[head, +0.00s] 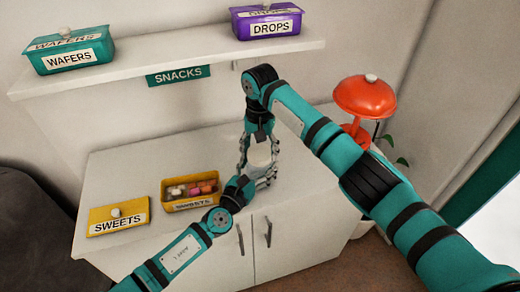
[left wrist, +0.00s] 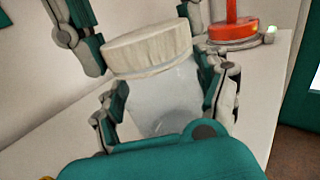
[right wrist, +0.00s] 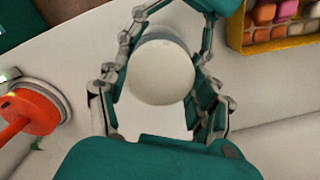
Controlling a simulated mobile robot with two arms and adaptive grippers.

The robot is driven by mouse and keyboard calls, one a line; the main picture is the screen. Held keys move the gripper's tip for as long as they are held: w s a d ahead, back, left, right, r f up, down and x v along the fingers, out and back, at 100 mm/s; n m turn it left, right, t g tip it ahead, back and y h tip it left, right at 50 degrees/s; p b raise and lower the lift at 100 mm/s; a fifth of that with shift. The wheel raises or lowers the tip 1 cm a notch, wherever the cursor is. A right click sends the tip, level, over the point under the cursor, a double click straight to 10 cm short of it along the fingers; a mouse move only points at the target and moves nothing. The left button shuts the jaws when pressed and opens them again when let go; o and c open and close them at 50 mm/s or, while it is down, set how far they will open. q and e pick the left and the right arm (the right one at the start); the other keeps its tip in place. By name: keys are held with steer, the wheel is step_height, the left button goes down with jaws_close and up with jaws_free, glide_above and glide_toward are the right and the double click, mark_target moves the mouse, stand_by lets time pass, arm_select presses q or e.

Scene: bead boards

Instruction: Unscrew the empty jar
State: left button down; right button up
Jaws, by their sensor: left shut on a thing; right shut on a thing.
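The jar (left wrist: 165,105) has a clear body that looks empty, and stands upright at the cabinet top in the left wrist view. A cream lid (left wrist: 148,48) sits on its mouth; the right wrist view shows the lid (right wrist: 160,72) from above. My left gripper (head: 262,178) is shut around the jar body from the front, with a finger on each side. My right gripper (head: 259,152) reaches down from above and is shut on the lid, fingers on both sides. In the head view the grippers partly hide the jar.
An open yellow box (head: 190,205) of sweets and its yellow lid labelled SWEETS (head: 118,217) lie left of the jar. A red lamp (head: 364,97) stands at the right. Above, a shelf (head: 180,62) holds a teal WAFERS box (head: 68,50) and a purple DROPS box (head: 267,21).

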arm_select(q)
steer(key=shift+d, duration=0.1)
arm_select(e)
steer(key=n, duration=0.7)
steer(key=shift+w, duration=0.1)
steer(key=n, duration=0.4)
arm_select(q)
steer(key=shift+s, duration=0.1)
arm_select(e)
steer(key=n, duration=0.4)
steer(key=shift+n, duration=0.3)
steer(key=n, duration=0.4)
steer(key=shift+r+n, duration=0.1)
steer(key=shift+n, duration=0.2)
steer(key=n, duration=0.8)
steer(key=shift+n, duration=0.4)
steer(key=n, duration=0.9)
